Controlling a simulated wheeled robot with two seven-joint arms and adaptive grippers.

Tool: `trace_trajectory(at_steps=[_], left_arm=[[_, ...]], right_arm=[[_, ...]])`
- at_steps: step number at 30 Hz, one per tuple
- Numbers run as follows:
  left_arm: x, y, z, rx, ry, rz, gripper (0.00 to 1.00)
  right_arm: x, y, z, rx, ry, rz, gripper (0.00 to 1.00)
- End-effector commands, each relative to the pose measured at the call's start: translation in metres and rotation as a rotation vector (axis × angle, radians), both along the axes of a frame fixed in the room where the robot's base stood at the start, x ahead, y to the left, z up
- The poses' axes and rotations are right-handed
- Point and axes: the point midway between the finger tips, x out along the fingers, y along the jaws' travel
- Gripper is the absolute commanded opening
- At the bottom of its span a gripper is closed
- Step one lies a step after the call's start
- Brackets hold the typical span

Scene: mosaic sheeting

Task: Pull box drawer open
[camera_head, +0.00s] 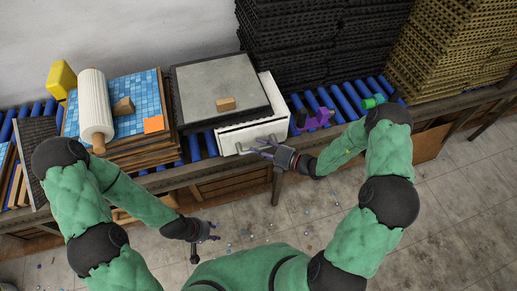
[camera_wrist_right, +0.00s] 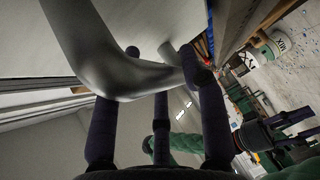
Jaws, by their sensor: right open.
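The white box (camera_head: 252,132) with a grey slab top (camera_head: 218,84) stands on the roller table; its front face has a metal handle. My right gripper (camera_head: 264,146) is at this handle, partly covering it in the head view. In the right wrist view the bent grey handle (camera_wrist_right: 108,62) is large and close, crossing at the open dark fingers (camera_wrist_right: 160,85). Whether the fingers touch it I cannot tell. My left gripper (camera_head: 212,231) hangs low in front of the table, away from the box; its finger opening is too small to judge.
Left of the box are a blue tile stack (camera_head: 146,92), a white roller (camera_head: 94,105) and a yellow block (camera_head: 61,78). A purple tool (camera_head: 314,120) sits right of the box. Black crates (camera_head: 300,35) stand behind.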

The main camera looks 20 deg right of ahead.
Motion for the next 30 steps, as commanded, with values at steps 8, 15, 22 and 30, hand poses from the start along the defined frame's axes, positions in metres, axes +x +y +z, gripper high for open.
trace_trajectory(at_steps=[8, 15, 22, 30], left_arm=[[0.0, 0.0, -0.001, 0.0, 0.0, 0.0, 0.4], [0.0, 0.0, -0.001, 0.0, 0.0, 0.0, 0.4], [0.0, 0.0, 0.0, 0.0, 0.0, 0.0, 0.4], [0.0, 0.0, 0.017, 0.0, 0.0, 0.0, 0.4]], right_arm=[[0.004, 0.004, -0.001, -0.001, 0.001, -0.001, 0.43], [0.003, 0.004, -0.001, -0.001, 0.001, -0.001, 0.03], [0.002, 0.003, -0.001, -0.001, 0.002, -0.001, 0.0], [-0.029, 0.002, 0.001, 0.001, 0.007, -0.001, 0.0]])
